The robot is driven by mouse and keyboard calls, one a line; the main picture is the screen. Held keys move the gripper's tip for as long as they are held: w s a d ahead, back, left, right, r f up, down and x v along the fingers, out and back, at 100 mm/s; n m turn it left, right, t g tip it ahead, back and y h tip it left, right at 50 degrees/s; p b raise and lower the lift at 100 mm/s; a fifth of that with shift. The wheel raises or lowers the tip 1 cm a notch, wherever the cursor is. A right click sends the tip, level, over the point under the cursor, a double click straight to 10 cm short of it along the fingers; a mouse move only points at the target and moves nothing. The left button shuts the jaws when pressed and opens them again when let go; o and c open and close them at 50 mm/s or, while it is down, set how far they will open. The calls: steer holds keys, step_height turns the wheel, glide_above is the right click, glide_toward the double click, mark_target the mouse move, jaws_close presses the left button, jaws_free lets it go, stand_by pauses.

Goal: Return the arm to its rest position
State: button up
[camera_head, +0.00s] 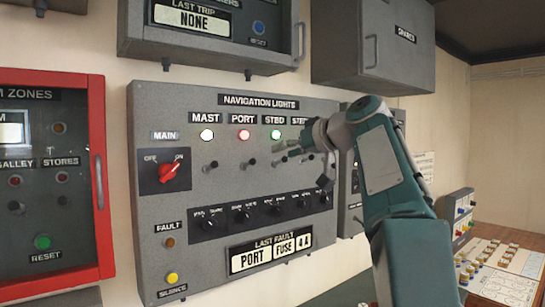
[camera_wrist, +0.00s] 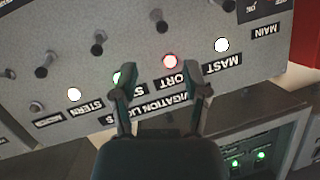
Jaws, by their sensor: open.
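My arm reaches in from the right in the head view, in front of the grey navigation lights panel (camera_head: 185,110). My gripper (camera_head: 290,151) is at the panel's upper right, close to its front; the exact gap cannot be told. In the wrist view my gripper (camera_wrist: 158,80) is open, its two fingers apart with nothing between them. That view shows the panel upside down, with the port lamp (camera_wrist: 170,62) beyond the fingers. The mast lamp (camera_head: 207,134) glows white, the port lamp red and the starboard lamp (camera_head: 276,135) green. The red main knob (camera_head: 169,173) points toward ON.
A red-framed cabinet (camera_head: 103,190) is at the left. Grey cabinets hang above, including the spares cabinet (camera_head: 372,50). A row of toggle switches (camera_head: 249,162) sticks out of the panel.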

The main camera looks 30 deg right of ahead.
steer(key=shift+s+d, duration=0.1)
steer(key=shift+s, duration=0.2)
steer(key=s+a+f+m+g+h, duration=0.1)
steer(key=s+a+f+g, duration=0.1)
steer(key=s+a+f, duration=0.45)
steer(key=s+a+f+m+g+h, duration=0.1)
steer(key=s+a+f+g+h, duration=0.2)
steer(key=a+f, duration=0.6)
steer(key=s+a+f+g, duration=0.1)
steer(key=s+f, duration=0.8)
steer(key=f, duration=0.3)
steer(key=s+f+g+h, duration=0.1)
steer(key=s+f, duration=0.8)
steer(key=f, duration=0.4)
steer(key=shift+a+f+n+g, duration=0.2)
steer(key=shift+a+n+g, duration=0.1)
steer(key=shift+a+g, duration=0.1)
